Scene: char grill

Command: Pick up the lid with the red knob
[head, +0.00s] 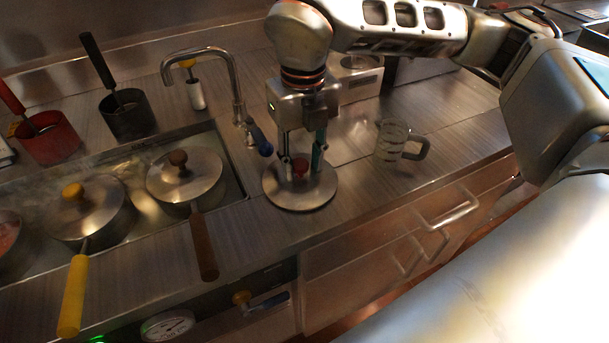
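The lid with the red knob (300,197) is a round, flat metal disc lying on the counter to the right of the sunken pan well. Its red knob (300,168) shows between the fingers of my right gripper (301,164). The gripper points straight down, with one finger on each side of the knob. The fingers are spread and look open; contact with the knob cannot be made out. My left gripper is not in view.
Lidded pans with a yellow knob (73,191) and a brown knob (178,158) sit at left, their handles sticking out toward the front. A tap (235,80) rises behind the lid. A glass mug (392,141) stands to the right. The counter's front edge is close.

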